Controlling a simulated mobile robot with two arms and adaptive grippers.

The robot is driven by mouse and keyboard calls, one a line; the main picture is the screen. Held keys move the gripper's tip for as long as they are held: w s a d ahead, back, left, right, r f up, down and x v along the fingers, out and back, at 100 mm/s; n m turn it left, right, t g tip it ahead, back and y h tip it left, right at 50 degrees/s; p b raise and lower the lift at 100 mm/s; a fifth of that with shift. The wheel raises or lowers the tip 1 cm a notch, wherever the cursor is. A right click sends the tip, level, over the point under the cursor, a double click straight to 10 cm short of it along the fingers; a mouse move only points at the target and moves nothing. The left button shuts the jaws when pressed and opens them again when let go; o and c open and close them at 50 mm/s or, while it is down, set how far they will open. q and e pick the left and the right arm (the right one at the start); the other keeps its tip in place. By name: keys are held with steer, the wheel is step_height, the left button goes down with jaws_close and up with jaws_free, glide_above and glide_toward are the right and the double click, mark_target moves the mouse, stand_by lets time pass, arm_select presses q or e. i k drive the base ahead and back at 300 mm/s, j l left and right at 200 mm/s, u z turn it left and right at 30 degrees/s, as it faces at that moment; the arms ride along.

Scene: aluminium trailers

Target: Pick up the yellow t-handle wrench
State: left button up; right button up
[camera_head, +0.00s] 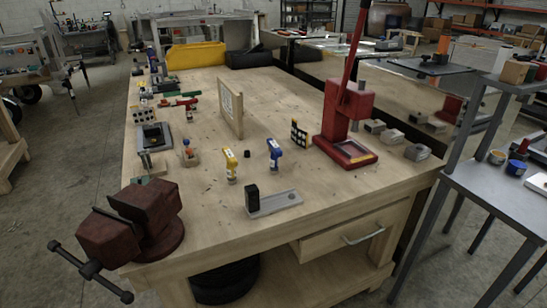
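A small upright yellow tool (230,163), apparently the yellow t-handle wrench, stands on the wooden workbench (215,215) near the middle. Its yellow head is on top, with a paler part below; finer detail is too small to tell. A similar blue tool (274,152) stands to its right, apart from it. Neither of my grippers shows in the head view.
A dark red vise (140,222) sits at the bench's front left corner. A red press (345,115) stands at the right. A grey tray with a black block (275,203) lies in front of the yellow tool. A wooden panel (231,108) stands behind it.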

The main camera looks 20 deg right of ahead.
mark_target(231, 162)
steer(key=i+l, duration=0.15)
steer(key=l, duration=0.2)
steer(key=i+l, duration=0.1)
steer(key=l, duration=0.25)
steer(key=i+l, duration=0.15)
steer(key=l, duration=0.2)
steer(key=i+l, duration=0.15)
steer(key=l, duration=0.2)
steer(key=j+z, duration=0.35)
steer(key=j, duration=1.35)
steer(key=k, duration=0.05)
